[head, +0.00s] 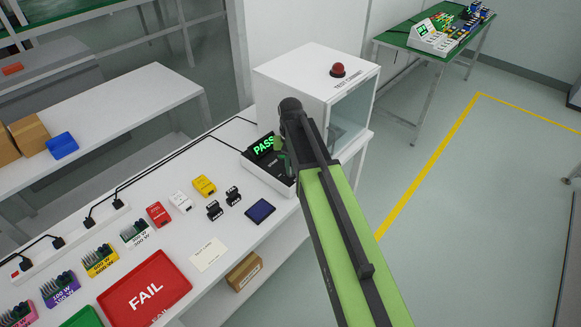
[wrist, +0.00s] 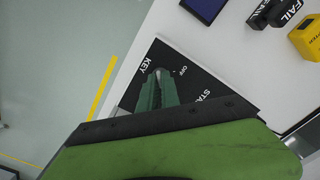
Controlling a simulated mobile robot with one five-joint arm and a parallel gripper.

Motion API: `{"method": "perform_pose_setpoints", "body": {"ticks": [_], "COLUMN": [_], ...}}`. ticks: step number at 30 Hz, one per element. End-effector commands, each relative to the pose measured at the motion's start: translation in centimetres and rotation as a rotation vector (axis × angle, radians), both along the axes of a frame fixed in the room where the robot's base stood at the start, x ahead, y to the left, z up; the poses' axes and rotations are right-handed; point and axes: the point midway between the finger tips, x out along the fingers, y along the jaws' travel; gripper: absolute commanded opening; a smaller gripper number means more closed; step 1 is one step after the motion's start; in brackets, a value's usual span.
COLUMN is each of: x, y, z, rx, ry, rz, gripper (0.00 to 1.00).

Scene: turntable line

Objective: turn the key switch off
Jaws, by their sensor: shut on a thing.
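The black test panel (head: 262,170) with a lit green PASS display (head: 265,147) stands on the white bench in front of the white cabinet. In the wrist view the panel (wrist: 195,72) shows the labels KEY, OFF and part of another word. My gripper (wrist: 158,78) is over the panel between the KEY and OFF labels, with its green fingers shut on the key switch (wrist: 158,72). Only a small grey bit of the key shows at the fingertips, and I cannot tell its angle. In the head view my arm hides most of the gripper (head: 280,148).
The white cabinet (head: 300,85) with a red button (head: 338,69) stands right behind the panel. A dark blue pad (head: 261,209), small coloured blocks and a red FAIL tray (head: 145,290) lie on the bench. Open floor is at the right.

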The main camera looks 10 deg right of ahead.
Motion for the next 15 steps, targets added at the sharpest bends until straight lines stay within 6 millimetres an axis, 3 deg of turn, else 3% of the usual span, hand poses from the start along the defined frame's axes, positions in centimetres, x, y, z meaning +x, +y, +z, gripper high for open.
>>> {"method": "perform_pose_setpoints", "body": {"ticks": [8, 15], "x": [-0.01, 0.0], "y": [0.02, 0.05], "z": [-0.01, -0.02], "rx": [0.0, 0.001], "ry": [0.0, 0.0], "rz": [0.074, 0.25], "gripper": [0.0, 0.0]}}
